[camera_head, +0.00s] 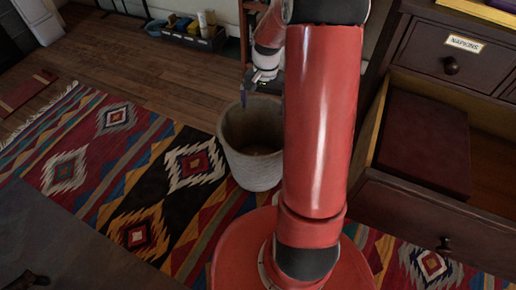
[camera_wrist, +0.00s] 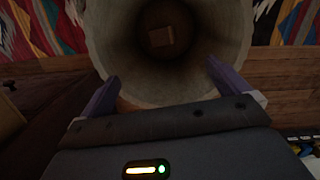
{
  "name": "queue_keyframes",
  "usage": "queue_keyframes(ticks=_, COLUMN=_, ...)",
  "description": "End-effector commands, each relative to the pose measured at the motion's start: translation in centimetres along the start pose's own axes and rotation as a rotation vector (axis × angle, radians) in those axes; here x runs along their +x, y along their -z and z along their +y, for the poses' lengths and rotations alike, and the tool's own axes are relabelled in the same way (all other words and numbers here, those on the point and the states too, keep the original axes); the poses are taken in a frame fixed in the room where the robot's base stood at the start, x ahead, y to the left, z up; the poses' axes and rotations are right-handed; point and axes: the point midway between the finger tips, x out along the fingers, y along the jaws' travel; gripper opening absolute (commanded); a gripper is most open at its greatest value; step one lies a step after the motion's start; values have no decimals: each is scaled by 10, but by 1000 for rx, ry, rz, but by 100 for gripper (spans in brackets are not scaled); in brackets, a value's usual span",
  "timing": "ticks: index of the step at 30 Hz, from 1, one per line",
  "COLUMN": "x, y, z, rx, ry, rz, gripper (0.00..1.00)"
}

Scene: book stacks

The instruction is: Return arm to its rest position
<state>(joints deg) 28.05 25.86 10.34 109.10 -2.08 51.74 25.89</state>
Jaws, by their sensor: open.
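My gripper (camera_head: 262,100) hangs over the far rim of a pale woven basket (camera_head: 250,172) in the head view, with my red arm in front. In the wrist view my gripper (camera_wrist: 161,74) has its two purple fingers spread wide apart with nothing between them. The fingers point toward the open mouth of the basket (camera_wrist: 110,35). A small brownish rectangular shape (camera_wrist: 160,37) shows at the dark bottom of the basket; I cannot tell what it is.
An open drawer (camera_head: 372,160) at the right holds a dark red box or book (camera_head: 425,143). The dresser has a label reading NAPKINS (camera_head: 464,44). A patterned rug (camera_head: 120,180) covers the floor. A dark tray (camera_head: 190,38) with bottles stands at the back. Open floor lies left.

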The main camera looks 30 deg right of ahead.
Motion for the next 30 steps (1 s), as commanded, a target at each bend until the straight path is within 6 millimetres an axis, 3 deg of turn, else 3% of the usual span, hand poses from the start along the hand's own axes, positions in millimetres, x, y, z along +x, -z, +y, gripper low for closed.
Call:
queue_keyframes(ticks=1, x=-10, y=0, z=0, rx=0, ry=0, rz=3, gripper=100)
queue_keyframes(ticks=6, x=-24, y=0, z=0, rx=1, ry=0, rz=0, gripper=100)
queue_keyframes(ticks=22, x=-30, y=-2, z=0, rx=-5, ry=0, rz=5, gripper=100)
queue_keyframes(ticks=26, x=-61, y=-20, z=-5, rx=-57, ry=1, rz=49, gripper=100)
queue_keyframes(ticks=30, x=-120, y=-62, z=-11, rx=-170, ry=6, rz=143, gripper=100)
